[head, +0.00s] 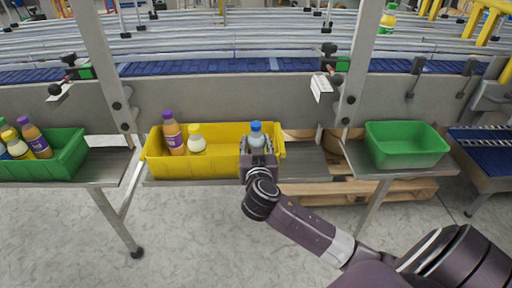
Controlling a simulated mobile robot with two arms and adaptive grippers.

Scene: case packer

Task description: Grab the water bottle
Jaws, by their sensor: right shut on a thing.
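The water bottle (256,134), clear with a blue cap, stands upright at the right end of the yellow bin (222,173). My right gripper (257,150) comes from the front right and is shut on the bottle's body. The gripper hides the bottle's lower part, so I cannot tell whether its base touches the bin floor. My left gripper is not in view.
In the yellow bin also stand a purple-capped orange bottle (173,135) and a yellow-capped pale bottle (196,141). A green bin (65,160) at the left holds several bottles. An empty green bin (406,150) stands at the right. Metal posts rise between the shelves.

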